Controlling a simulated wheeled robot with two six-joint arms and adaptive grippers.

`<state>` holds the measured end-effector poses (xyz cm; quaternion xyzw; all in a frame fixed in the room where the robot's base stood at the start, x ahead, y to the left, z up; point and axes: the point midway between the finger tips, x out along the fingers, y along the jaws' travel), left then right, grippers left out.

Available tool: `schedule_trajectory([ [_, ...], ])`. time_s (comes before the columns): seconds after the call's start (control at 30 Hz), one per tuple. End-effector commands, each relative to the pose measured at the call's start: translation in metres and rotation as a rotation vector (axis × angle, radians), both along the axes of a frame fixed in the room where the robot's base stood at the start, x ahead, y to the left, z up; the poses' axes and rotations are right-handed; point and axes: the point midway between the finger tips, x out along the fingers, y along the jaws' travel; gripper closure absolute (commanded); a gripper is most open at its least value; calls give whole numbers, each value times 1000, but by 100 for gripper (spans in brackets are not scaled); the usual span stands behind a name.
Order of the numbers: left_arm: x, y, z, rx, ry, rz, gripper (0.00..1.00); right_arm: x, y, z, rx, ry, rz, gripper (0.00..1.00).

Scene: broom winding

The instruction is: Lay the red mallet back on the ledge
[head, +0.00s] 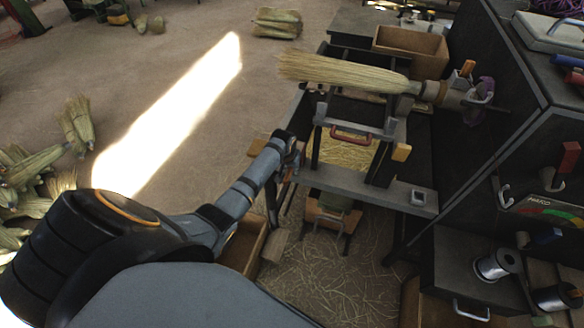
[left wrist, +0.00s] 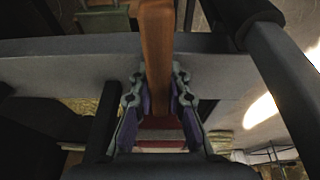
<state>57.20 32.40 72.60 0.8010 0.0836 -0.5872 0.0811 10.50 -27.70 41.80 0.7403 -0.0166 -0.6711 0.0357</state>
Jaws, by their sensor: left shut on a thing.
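My left gripper (head: 291,150) is at the left end of the grey ledge (head: 345,180) in the head view. In the left wrist view the left gripper (left wrist: 163,82) has its purple-padded fingers closed around the red mallet. The mallet's brown wooden handle (left wrist: 156,50) runs up between the fingers, and a red part (left wrist: 160,134) shows lower between them. The ledge (left wrist: 60,72) crosses behind the handle in that view; I cannot tell whether they touch. In the head view the mallet is largely hidden by the gripper. My right gripper is in neither view.
A straw broom (head: 340,72) sits in the winding machine's clamp above the ledge. A red-handled bar (head: 350,134) and an orange block (head: 401,152) are near the ledge. A dark cabinet (head: 465,262) with wire spools stands at right. Broom bundles (head: 78,125) lie on the floor at left.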

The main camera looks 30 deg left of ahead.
Motion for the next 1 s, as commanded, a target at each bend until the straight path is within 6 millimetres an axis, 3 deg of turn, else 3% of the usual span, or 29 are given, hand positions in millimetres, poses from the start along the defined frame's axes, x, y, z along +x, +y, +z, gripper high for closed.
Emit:
schedule_trajectory([
  [0.13, 1, 0, 2, 0, -2, 0, 100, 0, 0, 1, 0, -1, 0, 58],
  [0.17, 1, 0, 2, 0, -2, 0, 82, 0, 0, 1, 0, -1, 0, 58],
  [0.33, 1, 0, 1, 0, -2, 0, 59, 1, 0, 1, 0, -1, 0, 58],
  [0.73, -2, 0, 8, 0, 0, 0, 58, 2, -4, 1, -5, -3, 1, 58],
  [1.0, -19, -2, 66, 2, -5, -2, 58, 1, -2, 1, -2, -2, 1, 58],
])
